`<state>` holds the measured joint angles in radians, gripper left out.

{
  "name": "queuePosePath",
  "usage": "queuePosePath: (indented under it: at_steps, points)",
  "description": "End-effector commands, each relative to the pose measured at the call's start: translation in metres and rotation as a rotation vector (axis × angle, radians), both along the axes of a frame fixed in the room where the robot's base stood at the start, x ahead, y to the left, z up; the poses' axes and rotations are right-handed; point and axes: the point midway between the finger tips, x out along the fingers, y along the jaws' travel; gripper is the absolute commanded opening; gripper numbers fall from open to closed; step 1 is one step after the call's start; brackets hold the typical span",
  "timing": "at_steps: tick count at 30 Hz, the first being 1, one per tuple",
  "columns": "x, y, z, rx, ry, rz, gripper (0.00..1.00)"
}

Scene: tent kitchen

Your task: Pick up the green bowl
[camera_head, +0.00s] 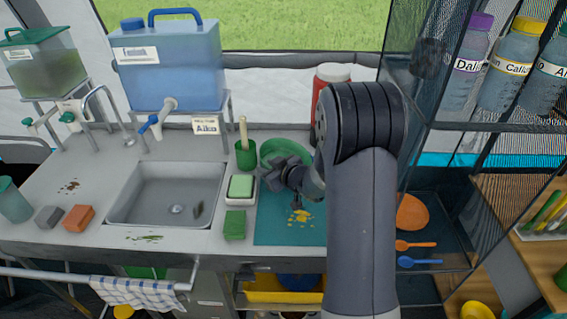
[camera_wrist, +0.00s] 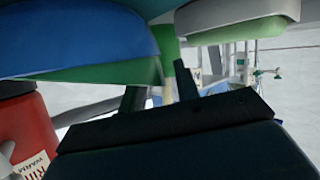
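The green bowl (camera_head: 284,147) is at the back of the counter, just right of a green cup. My gripper (camera_head: 290,178) is in front of it and hides part of its lower side. I cannot tell whether they touch. In the wrist view, the two dark fingers of my gripper (camera_wrist: 160,90) stand apart. A rounded blue and green surface (camera_wrist: 85,45) fills the upper left there, close to the fingers. I cannot be sure that it is the bowl.
A green cup (camera_head: 246,154) and a sponge in a dish (camera_head: 240,187) stand left of my gripper. A teal mat (camera_head: 272,228) with yellow crumbs lies below it. The sink (camera_head: 165,190) is left. A red canister (camera_head: 322,84) stands behind my arm.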

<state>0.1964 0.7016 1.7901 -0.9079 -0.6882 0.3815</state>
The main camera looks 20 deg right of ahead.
Motion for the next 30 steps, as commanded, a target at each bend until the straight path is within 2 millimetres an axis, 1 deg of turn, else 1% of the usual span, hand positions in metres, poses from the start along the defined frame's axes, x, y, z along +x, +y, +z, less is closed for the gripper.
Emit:
queuePosePath:
  at_steps: [6,15,18,30]
  points:
    - [0.0004,0.0001,-0.0003,0.000,0.000,0.000,0.30]
    - [0.0003,0.0001,-0.0001,0.000,0.000,0.000,0.06]
    - [0.0003,0.0001,-0.0001,0.000,0.000,0.000,0.00]
    - [0.0004,0.0003,0.0004,0.000,-0.001,0.001,0.00]
